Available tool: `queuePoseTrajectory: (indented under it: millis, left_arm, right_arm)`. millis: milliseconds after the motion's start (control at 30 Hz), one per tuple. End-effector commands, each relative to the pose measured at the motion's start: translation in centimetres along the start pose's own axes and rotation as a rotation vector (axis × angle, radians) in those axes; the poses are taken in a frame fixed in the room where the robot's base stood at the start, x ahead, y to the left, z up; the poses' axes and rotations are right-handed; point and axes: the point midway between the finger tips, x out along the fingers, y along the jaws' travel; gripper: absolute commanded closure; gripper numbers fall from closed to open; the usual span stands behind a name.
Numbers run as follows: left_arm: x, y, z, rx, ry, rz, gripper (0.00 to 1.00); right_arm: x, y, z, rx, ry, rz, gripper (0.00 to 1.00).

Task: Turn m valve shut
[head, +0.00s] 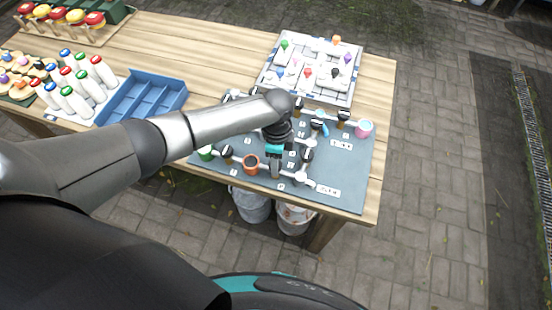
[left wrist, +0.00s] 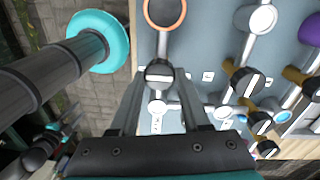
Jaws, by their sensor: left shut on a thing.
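My left gripper (head: 275,166) is over the grey pipe board (head: 350,180), near its front edge. In the left wrist view, its two fingers (left wrist: 160,84) stand on either side of a round black valve knob with a light bar across it (left wrist: 158,73), and they are shut on it. The knob sits on a grey pipe that runs to an orange-rimmed cup (left wrist: 165,14). This cup also shows in the head view (head: 251,165). The letter labels are too small to read, so I cannot tell which valve is m. In the head view my gripper hides the knob. My right gripper is not in view.
Other black valve knobs (head: 307,154) stand close by on the board, with a pink cup (head: 364,129) at right and a green cup (head: 206,153) at left. A blue divided tray (head: 180,92) and a white puzzle board (head: 349,97) lie farther back. Buckets (head: 252,206) stand under the table.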

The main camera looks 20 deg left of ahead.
Motion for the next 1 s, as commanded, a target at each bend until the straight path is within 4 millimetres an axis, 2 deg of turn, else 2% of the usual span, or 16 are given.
queuePoseTrajectory:
  millis: [467, 500, 767, 1000]
  left_arm:
    - [-0.07, -0.02, -0.15, 0.019, 0.002, -0.001, 1.00]
    - [-0.07, -0.02, -0.15, 0.019, 0.002, -0.001, 0.52]
    - [-0.04, -0.01, -0.09, 0.017, 0.001, 0.000, 0.23]
    - [-0.06, -0.01, -0.05, 0.016, 0.000, 0.000, 0.23]
  right_arm:
    - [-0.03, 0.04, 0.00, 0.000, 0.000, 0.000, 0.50]
    - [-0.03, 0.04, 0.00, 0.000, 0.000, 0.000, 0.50]
    - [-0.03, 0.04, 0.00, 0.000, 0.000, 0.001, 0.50]
    - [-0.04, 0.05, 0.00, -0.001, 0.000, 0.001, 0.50]
